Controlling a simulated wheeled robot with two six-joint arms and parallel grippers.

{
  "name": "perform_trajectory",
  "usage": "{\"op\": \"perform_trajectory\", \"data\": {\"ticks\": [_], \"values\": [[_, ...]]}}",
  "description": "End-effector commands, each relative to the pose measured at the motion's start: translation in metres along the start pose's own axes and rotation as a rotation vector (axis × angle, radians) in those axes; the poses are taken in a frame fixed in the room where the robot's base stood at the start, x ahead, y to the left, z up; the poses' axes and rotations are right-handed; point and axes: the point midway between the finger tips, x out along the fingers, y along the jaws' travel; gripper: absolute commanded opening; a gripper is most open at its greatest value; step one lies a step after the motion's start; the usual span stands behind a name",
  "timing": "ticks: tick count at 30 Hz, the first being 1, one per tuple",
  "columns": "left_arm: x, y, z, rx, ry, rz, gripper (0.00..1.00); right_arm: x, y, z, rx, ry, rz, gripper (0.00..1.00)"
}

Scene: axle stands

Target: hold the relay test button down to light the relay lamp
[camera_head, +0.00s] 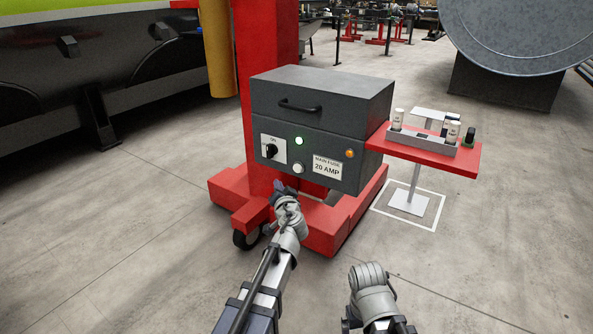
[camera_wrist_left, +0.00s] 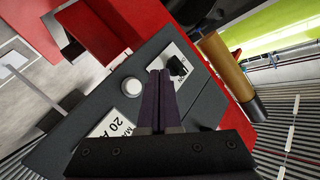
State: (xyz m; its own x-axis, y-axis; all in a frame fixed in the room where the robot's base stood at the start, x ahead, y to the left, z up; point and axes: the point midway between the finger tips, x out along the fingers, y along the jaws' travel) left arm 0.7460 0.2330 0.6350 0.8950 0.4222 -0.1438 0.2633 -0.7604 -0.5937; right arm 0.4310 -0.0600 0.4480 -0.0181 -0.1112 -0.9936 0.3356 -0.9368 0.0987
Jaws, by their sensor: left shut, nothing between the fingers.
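A dark grey control box (camera_head: 320,110) is mounted on a red stand. Its front carries a white round button (camera_head: 298,168), a green lamp (camera_head: 299,141) glowing brightly, and an amber lamp (camera_head: 349,153); I cannot tell if the amber one is lit. No relay label is readable. My left gripper (camera_head: 279,187) is below and left of the button in the head view. In the left wrist view its fingers (camera_wrist_left: 160,72) are shut and empty, beside the white button (camera_wrist_left: 131,88) and apart from it in the picture. My right gripper does not show, only part of that arm.
A black rotary switch (camera_head: 271,150) marked ON sits left of the button; it is close to the fingertips in the wrist view (camera_wrist_left: 176,66). A "MAIN FUSE 20 AMP" label (camera_head: 327,168) is at right. A red side table (camera_head: 464,163) holds a grey tray (camera_head: 422,141) with small cylinders.

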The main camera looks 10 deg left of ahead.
Motion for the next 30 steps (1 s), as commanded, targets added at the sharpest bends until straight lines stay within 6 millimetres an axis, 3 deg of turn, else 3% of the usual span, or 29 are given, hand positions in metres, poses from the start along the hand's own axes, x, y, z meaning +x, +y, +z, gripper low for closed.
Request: {"op": "perform_trajectory", "data": {"ticks": [15,30], "values": [[0.047,0.034,-0.034,0.0,0.0,0.0,0.0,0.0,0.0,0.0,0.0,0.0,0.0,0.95],[0.052,0.038,-0.038,0.0,-0.001,0.0,0.0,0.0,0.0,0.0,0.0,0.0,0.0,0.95]]}}
